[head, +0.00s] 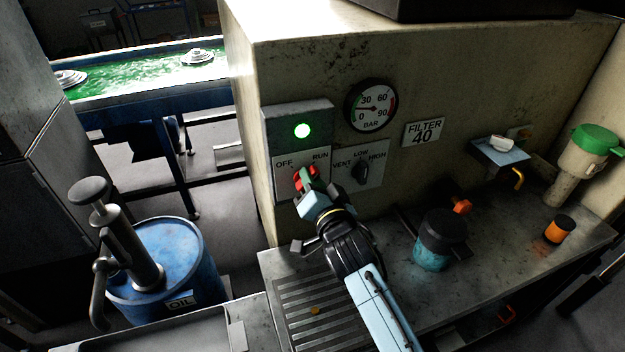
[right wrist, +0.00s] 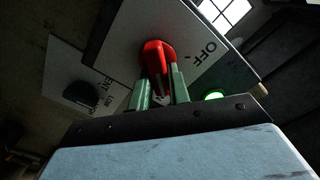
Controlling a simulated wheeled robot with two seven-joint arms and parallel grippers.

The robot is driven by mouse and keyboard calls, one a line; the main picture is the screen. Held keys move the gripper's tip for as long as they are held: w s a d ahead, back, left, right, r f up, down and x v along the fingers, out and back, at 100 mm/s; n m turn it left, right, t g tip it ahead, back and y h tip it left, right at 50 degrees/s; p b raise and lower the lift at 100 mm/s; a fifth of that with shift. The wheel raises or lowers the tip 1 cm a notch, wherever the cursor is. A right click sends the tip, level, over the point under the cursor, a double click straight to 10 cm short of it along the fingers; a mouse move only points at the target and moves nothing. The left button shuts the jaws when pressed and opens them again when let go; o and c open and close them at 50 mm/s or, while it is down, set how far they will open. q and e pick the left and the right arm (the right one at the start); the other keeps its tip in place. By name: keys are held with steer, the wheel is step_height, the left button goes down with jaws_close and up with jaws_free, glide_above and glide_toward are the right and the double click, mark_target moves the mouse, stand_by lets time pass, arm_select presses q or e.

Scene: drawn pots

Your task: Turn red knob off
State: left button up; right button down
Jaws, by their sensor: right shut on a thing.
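The red knob (head: 299,183) is on a panel marked OFF and RUN, on the front of a pale worn cabinet. A green lamp (head: 302,131) glows above it. My right gripper (head: 308,175) is at the knob and partly covers it in the head view. In the right wrist view the red knob (right wrist: 157,57) sits between the green fingers of my right gripper (right wrist: 160,75), which is shut on it. The OFF label (right wrist: 211,47) shows beside the knob there. My left gripper is not in view.
A black knob (head: 361,171) marked VENT, LOW, HIGH is just right of the red knob, under a gauge (head: 369,106). A blue oil drum (head: 190,262) with a pump stands at left. A dark-topped teal pot (head: 436,241) stands on the bench at right.

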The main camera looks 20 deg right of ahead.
steer(key=shift+n, duration=0.3)
steer(key=shift+a+n+p, duration=0.3)
steer(key=shift+n+p, duration=0.3)
steer(key=shift+n, duration=1.95)
steer(key=shift+a+n+p, duration=0.3)
steer(key=shift+n+p, duration=0.25)
steer(key=shift+n, duration=1.95)
steer(key=shift+a+n+p, duration=0.3)
steer(key=shift+n+p, duration=0.3)
steer(key=shift+n, duration=1.95)
steer(key=c, duration=1.3)
jaws_free()
